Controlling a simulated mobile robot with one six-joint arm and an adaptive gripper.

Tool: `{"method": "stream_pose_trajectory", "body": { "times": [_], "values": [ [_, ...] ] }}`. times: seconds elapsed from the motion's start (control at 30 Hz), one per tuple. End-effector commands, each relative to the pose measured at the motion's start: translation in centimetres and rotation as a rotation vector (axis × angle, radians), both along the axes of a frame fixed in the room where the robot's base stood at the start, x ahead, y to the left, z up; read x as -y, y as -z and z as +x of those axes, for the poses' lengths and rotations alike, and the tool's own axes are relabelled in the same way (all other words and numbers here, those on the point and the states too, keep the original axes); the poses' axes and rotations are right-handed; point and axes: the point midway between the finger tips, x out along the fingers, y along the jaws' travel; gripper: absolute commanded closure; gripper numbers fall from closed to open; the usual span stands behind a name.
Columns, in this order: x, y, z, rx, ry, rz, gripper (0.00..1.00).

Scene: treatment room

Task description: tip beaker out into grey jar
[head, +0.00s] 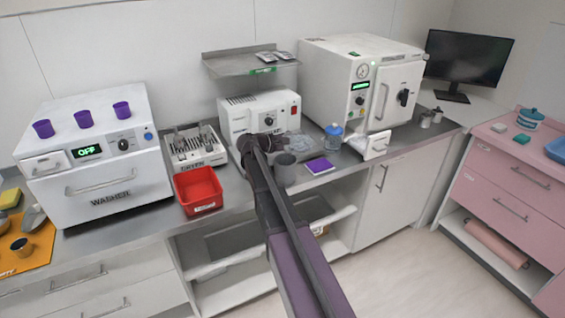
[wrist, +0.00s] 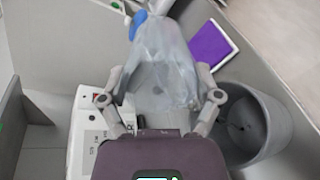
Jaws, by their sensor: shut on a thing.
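My gripper (head: 268,143) is shut on a clear see-through beaker (wrist: 163,65), with one finger on each side of it in the wrist view. The beaker also shows faintly in the head view (head: 299,144), above the counter and just behind the grey jar. I cannot tell its contents or exact tilt. The grey jar (head: 285,171) stands upright on the counter, close to my gripper's right. In the wrist view the jar (wrist: 270,125) is at the right, its mouth open; small dark marks show inside. The beaker is beside the jar's mouth, apart from it.
A purple pad (head: 320,166) and a blue-lidded jar (head: 332,138) are right of the grey jar. A red bin (head: 198,191) is to the left. A white device (head: 240,118) stands behind, with a shelf (head: 235,66) above. The counter's front edge is close.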

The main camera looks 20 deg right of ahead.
Motion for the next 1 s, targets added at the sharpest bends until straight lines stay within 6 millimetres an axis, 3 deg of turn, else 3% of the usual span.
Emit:
{"method": "stream_pose_trajectory", "body": {
  "times": [1.0],
  "values": [
    [-0.57, -0.10, 0.06, 0.004, 0.000, -0.122, 0.69]
  ]
}}
